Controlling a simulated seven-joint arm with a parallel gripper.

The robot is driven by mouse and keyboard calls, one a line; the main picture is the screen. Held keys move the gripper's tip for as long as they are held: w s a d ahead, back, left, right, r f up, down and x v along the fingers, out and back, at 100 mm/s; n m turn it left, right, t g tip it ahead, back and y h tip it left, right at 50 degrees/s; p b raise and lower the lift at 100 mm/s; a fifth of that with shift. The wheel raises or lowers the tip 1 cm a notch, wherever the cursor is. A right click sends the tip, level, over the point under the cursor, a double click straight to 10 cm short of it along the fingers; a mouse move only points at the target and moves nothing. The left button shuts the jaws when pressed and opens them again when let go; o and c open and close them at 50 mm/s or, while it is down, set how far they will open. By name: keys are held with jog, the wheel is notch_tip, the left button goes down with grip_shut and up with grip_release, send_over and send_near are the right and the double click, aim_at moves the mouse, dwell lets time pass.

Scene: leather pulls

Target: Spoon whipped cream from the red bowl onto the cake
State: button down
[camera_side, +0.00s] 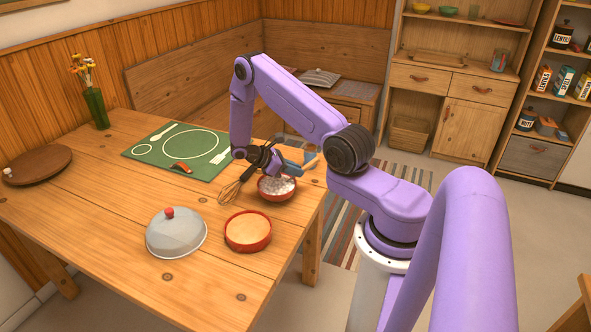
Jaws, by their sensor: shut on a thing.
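The red bowl (277,195) stands near the table's right edge, filled with white whipped cream (276,185). My gripper (279,167) is low, just above and behind the bowl, and shut. A light wooden handle (312,162), seemingly the spoon's, slants up to the right from the fingers; its lower end is hidden or too small to make out. The cake (248,229), pale and flat-topped, sits in a red round dish in front of the bowl, apart from it. No cream shows on its top.
A wire whisk (232,190) shows left of the bowl; whether it touches the table is unclear. A grey dome lid (176,233) with red knob stands left of the cake. A green mat (178,150), a vase (96,108) and a round board (38,165) lie farther off.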

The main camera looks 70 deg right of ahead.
jog(key=shift+r, duration=0.1)
jog(key=shift+r, duration=2.85)
jog(key=s+a+r+m+y, duration=0.1)
jog(key=s+a+m, duration=0.1)
jog(key=a, duration=0.5)
jog(key=s+a+r+m+t+y, duration=0.1)
jog(key=a+m, duration=0.3)
jog(key=a, duration=0.3)
jog(key=shift+s+a+t, duration=0.3)
jog(key=shift+s+a, duration=0.05)
jog(key=shift+a, duration=0.05)
jog(key=a+h, duration=0.2)
jog(key=shift+s+a+m+t, duration=0.15)
jog(key=shift+a+m+t, duration=0.15)
jog(key=shift+a+m, duration=0.1)
